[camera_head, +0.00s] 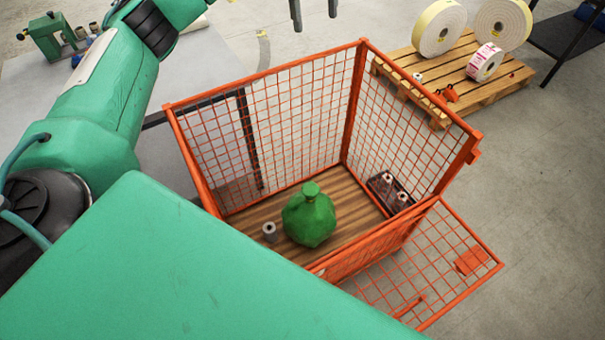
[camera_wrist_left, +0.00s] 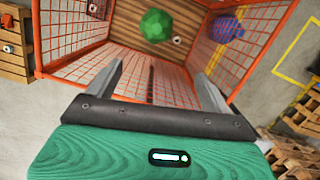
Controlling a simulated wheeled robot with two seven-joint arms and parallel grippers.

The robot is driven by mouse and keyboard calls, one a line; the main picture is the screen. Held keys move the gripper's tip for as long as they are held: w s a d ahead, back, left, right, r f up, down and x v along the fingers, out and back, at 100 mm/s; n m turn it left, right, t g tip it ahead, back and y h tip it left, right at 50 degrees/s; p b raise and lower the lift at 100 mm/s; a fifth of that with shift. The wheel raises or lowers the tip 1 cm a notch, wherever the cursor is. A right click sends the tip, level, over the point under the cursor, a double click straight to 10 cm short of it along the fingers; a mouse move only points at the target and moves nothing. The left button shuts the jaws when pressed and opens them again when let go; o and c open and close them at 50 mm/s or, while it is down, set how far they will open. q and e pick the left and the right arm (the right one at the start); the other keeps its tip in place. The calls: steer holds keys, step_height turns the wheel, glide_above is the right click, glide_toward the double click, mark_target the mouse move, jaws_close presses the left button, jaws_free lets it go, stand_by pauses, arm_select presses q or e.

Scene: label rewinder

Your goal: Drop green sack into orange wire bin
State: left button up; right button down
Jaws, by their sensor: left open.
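The green sack (camera_head: 309,218) is a lumpy, knotted bag standing upright on the wooden floor of the orange wire bin (camera_head: 358,100). The sack also shows inside the bin in the left wrist view (camera_wrist_left: 157,27). My left gripper (camera_head: 314,22) is open and empty, above the far side of the bin and apart from the sack. Its two fingers (camera_wrist_left: 158,72) are spread wide in the left wrist view, with nothing between them. My right gripper is not in view.
A small grey roll (camera_head: 269,231) lies beside the sack. The bin's front mesh flap (camera_head: 440,262) hangs outward. A pallet (camera_head: 455,75) with large label rolls (camera_head: 439,27) stands at the back right. A blue round thing (camera_wrist_left: 228,28) shows through mesh. Floor at right is clear.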

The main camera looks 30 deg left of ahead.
arm_select(q)
step_height(320, 180, up, 10)
steer(key=a+b, duration=0.1)
steer(key=shift+w+a+r, duration=0.15)
steer(key=shift+w+a, duration=0.05)
steer(key=shift+w, duration=0.05)
steer(key=shift+r, duration=0.1)
stand_by(0.3)
